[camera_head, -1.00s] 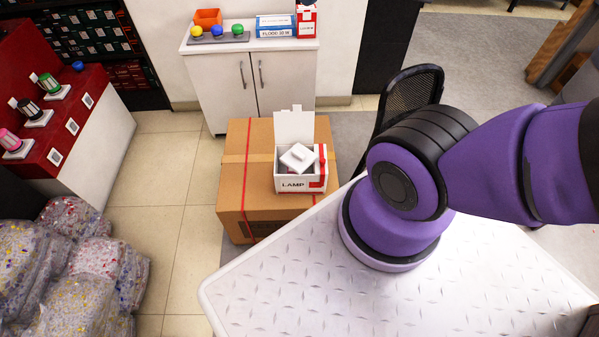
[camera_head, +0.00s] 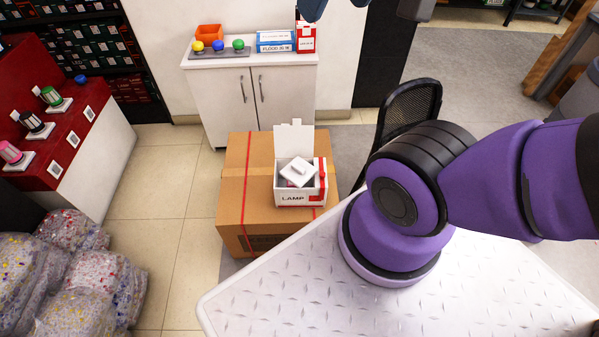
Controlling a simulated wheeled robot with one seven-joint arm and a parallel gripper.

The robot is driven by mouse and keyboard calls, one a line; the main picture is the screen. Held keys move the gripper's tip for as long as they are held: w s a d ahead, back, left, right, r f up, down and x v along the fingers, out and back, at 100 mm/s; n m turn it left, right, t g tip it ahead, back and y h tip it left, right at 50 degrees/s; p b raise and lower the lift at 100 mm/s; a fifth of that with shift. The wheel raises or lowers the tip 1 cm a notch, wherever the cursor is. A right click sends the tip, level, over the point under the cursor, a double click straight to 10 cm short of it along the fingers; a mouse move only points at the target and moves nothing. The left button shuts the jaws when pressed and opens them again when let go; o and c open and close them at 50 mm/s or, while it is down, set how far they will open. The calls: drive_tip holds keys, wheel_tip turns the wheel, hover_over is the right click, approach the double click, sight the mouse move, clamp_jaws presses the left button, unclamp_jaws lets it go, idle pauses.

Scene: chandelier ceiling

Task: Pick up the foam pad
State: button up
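A white square pad with a small raised block (camera_head: 298,173), likely the foam pad, lies tilted in the mouth of an open white and red box marked LAMP (camera_head: 290,199). The box's white lid flap stands up at the back. The box stands on a large brown carton (camera_head: 233,205). Whatever lies under the pad is mostly hidden. Dark parts, probably of my arm or gripper, are cut off at the top edge, above and right of the box. Gripper fingers cannot be made out, and nothing touches the pad.
A black mesh chair (camera_head: 412,104) stands right of the carton. A white cabinet (camera_head: 225,95) stands behind it. Filled bags (camera_head: 80,275) lie at the left. The tiled floor between is clear.

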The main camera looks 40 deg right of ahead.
drive_tip(key=shift+w, duration=0.3)
drive_tip(key=c, duration=0.4)
drive_tip(key=w+f, duration=0.2)
drive_tip(key=w, duration=0.5)
drive_tip(key=shift+w+d+g, duration=0.2)
drive_tip(key=shift+d+g, duration=0.15)
drive_tip(key=shift+g, duration=0.05)
drive_tip(key=n+g, duration=0.2)
drive_tip(key=g, duration=0.2)
hover_over(298, 167)
wheel_tip(298, 167, down, 57)
wheel_tip(298, 167, down, 5)
drive_tip(key=shift+d+f, duration=0.1)
drive_tip(key=shift+f, duration=3.1)
